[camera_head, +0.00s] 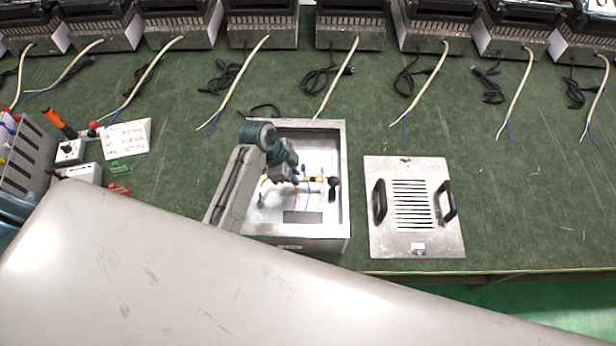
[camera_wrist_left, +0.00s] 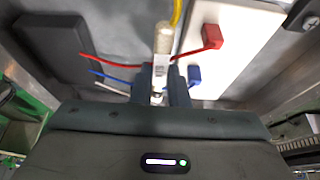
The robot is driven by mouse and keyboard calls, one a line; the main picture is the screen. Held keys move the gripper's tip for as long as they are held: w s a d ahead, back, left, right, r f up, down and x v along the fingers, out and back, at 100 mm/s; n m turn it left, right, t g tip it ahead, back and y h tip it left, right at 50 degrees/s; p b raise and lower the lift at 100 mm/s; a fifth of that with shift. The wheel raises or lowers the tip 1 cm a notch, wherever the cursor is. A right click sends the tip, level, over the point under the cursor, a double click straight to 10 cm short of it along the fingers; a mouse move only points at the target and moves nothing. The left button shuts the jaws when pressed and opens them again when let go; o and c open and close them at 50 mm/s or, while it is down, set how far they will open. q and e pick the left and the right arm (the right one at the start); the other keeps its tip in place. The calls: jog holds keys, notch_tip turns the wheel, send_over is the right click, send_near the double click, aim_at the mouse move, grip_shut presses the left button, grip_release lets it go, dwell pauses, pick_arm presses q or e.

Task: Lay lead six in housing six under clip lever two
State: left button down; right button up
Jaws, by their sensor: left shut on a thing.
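The open metal housing (camera_head: 346,190) stands at the table's front, with small wires and fittings inside. My left gripper (camera_head: 303,181) reaches into it from the left; in the left wrist view (camera_wrist_left: 167,76) its fingers are shut on a pale lead end (camera_wrist_left: 162,45) with a yellow wire (camera_wrist_left: 177,12) above. A red lead (camera_wrist_left: 110,60) and a blue lead (camera_wrist_left: 112,77) cross behind the fingers. A red block (camera_wrist_left: 211,37) and a blue block (camera_wrist_left: 194,75) sit on the right. I cannot tell which housing is six or which lever is two. My right gripper is out of view.
A lid with two black handles (camera_head: 413,215) lies right of the housing. Several heaters (camera_head: 265,30) with pale cables line the back. The housing walls surround the gripper.

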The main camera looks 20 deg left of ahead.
aim_at(307, 178)
pick_arm(q)
jog(key=shift+f, duration=0.9)
jog(key=shift+w+d+p, duration=0.15)
jog(key=shift+d+p, duration=0.2)
jog(key=shift+p, duration=0.05)
jog(key=d+p, duration=0.2)
jog(key=d, duration=0.1)
jog(key=shift+w+d+f, duration=0.1)
jog(key=shift+w+f, duration=0.1)
jog(key=shift+w, duration=0.2)
jog(key=shift+f, duration=0.5)
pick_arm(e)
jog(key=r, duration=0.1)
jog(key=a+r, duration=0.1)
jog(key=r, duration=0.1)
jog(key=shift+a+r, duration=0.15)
pick_arm(q)
jog(key=c, duration=1.4)
grip_release()
jog(key=shift+f, duration=0.1)
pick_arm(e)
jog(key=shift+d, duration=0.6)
